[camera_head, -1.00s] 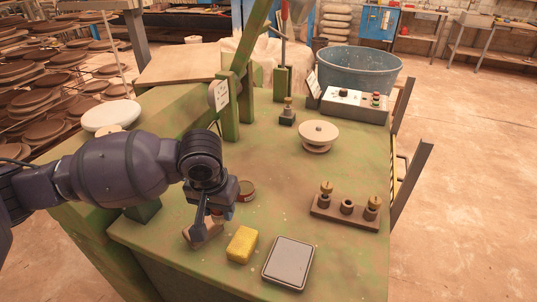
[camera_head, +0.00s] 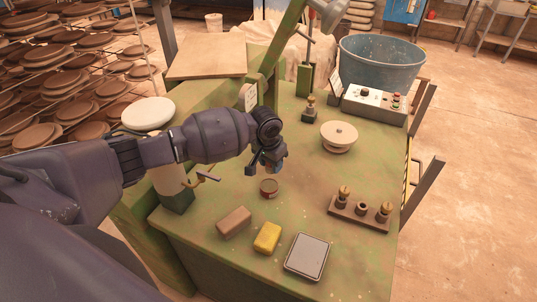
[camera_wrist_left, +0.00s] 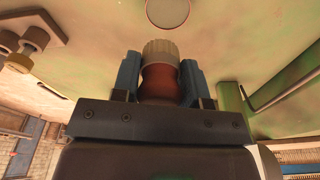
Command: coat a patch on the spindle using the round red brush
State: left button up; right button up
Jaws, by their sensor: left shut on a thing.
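My left gripper (camera_head: 274,168) hangs over the green table, behind the small dark red tin (camera_head: 269,188). In the left wrist view its two blue fingers (camera_wrist_left: 160,78) are shut on the round red brush (camera_wrist_left: 161,79), which has a red body and a cream ribbed end. In the head view the brush is mostly hidden by the gripper. A cream round disc on a stepped base (camera_head: 338,136), which may be the spindle, stands on the table right of the gripper, apart from it. My right gripper is not in view.
A brown block (camera_head: 234,222), a yellow sponge (camera_head: 267,238) and a grey flat pad (camera_head: 307,256) lie along the front. A rack with brass-topped pieces (camera_head: 360,213) is at the right. A control box (camera_head: 374,103) and a green post (camera_head: 304,79) stand behind.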

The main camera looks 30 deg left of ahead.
pick_arm(q)
jog(key=shift+w+a+f, duration=0.1)
jog(key=shift+a+f, duration=0.3)
notch_tip(320, 180, down, 4)
jog(key=b, duration=0.5)
jog(key=shift+f, duration=0.2)
jog(key=shift+f+b, duration=0.75)
jog(key=shift+f, duration=0.1)
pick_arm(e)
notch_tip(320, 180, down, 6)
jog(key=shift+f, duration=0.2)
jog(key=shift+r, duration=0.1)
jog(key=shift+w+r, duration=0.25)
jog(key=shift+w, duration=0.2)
pick_arm(q)
jog(key=shift+f, duration=0.2)
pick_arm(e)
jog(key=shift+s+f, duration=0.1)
